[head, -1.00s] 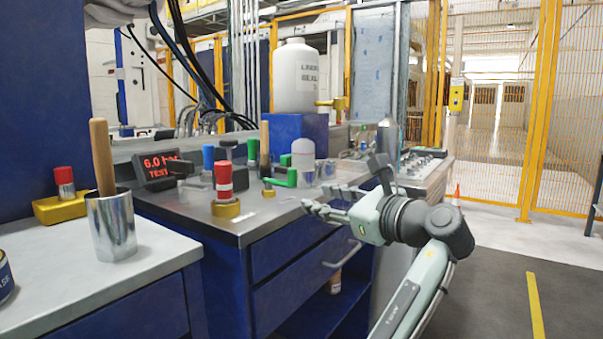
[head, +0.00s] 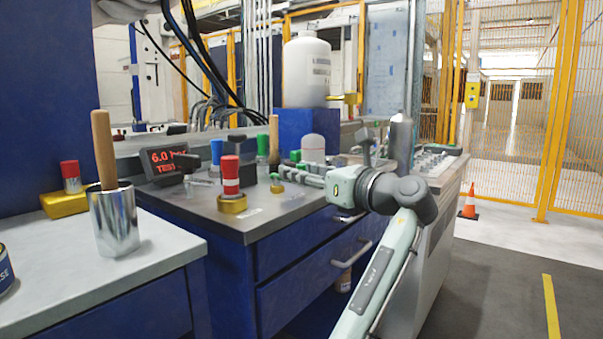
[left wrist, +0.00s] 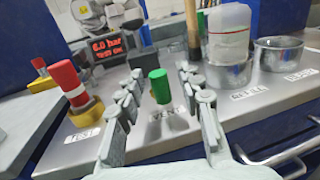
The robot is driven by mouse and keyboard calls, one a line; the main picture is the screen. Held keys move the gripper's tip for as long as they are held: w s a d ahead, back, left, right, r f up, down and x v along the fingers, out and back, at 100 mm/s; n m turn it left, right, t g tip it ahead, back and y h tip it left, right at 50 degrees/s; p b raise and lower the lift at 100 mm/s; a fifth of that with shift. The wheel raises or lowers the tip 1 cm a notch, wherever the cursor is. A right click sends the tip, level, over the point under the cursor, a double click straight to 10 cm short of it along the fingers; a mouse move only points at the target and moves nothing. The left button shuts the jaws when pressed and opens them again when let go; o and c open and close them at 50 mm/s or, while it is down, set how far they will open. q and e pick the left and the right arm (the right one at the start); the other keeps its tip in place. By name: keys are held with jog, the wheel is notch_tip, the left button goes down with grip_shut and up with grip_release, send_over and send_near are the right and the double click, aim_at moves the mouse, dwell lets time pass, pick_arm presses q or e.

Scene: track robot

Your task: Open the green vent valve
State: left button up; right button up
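The green vent valve shows in the left wrist view as a green upright handle (left wrist: 159,86) above a label reading VENT. In the head view a bit of its green handle (head: 277,178) shows above a brass base, partly hidden by my fingers. My left gripper (head: 288,172) reaches in over the bench from the right. In the left wrist view its two fingers (left wrist: 162,73) are spread, one on each side of the green handle, with gaps visible on both sides. It is open and holds nothing. My right gripper is not in view.
A red-and-white handle (head: 230,178) on a brass base, labelled TEST, stands left of the vent valve. A red display (head: 168,160) reads 6.0 bar. A white-topped cylinder (left wrist: 228,40) and metal cups (left wrist: 277,54) stand to the right. A blue-handled valve (head: 216,153) is behind.

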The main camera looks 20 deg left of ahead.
pick_arm(q)
grip_shut()
dwell(0.5)
